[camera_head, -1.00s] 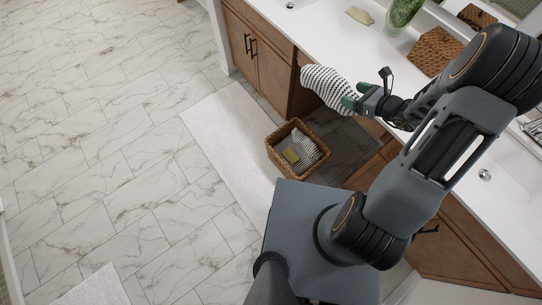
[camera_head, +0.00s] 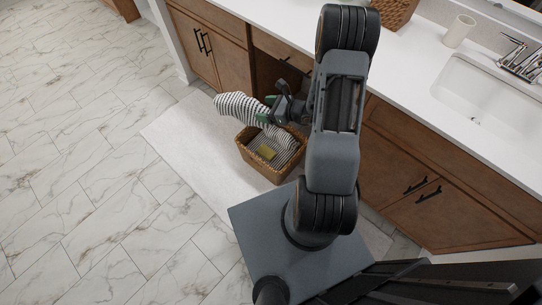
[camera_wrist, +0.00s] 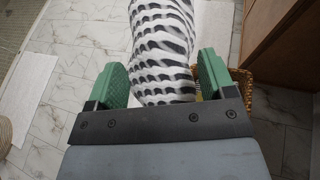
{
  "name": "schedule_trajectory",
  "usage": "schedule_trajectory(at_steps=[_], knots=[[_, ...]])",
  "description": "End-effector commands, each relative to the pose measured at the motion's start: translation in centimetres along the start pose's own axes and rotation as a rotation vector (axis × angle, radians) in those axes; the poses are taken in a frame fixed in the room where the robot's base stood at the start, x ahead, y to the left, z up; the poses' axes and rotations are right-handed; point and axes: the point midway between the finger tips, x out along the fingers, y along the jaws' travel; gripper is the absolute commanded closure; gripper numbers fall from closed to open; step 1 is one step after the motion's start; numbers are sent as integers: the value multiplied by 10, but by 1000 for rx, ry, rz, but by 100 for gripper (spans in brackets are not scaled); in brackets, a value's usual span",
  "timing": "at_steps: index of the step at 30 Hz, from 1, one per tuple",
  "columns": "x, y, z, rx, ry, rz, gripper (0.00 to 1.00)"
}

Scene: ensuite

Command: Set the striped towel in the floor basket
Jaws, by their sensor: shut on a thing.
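The striped towel (camera_head: 241,106) is black and white and hangs from my gripper (camera_head: 274,110), beside and partly over the back left of the basket in the head view. In the wrist view the towel (camera_wrist: 163,45) lies between the green fingers of my gripper (camera_wrist: 162,84), which is shut on it. The wicker floor basket (camera_head: 256,163) stands on the white mat. It holds a yellow item (camera_head: 267,152) and a striped grey cloth (camera_head: 284,150). In the wrist view, part of the basket (camera_wrist: 240,78) shows behind the right finger. The basket's back side is partly hidden by my arm.
The wooden vanity (camera_head: 222,53) with a white counter (camera_head: 401,87) runs behind the basket. A sink (camera_head: 486,90), a cup (camera_head: 459,31) and a woven box (camera_head: 395,10) are on the counter. The white mat (camera_head: 190,138) and marble floor at left are clear.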

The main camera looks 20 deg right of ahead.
Motion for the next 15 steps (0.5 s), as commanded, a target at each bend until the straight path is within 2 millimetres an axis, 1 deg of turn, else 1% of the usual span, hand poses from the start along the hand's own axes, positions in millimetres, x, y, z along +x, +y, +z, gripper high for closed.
schedule_trajectory(at_steps=[1, 2, 3, 5, 6, 8, 9, 11, 12, 15], knots=[[11, -1, -45, 13, -1, -18, 68], [14, -2, -59, 16, -2, -29, 68], [17, -2, -78, 23, -2, -45, 68], [22, -4, -108, 31, -2, -68, 68], [24, -5, -127, 36, -1, -84, 68], [29, -6, -155, 46, 0, -108, 68], [32, -6, -174, 50, 1, -123, 68], [35, -6, -200, 58, 2, -146, 68], [38, -7, -217, 64, 4, -161, 68], [43, -7, -254, 74, 9, -194, 68]])
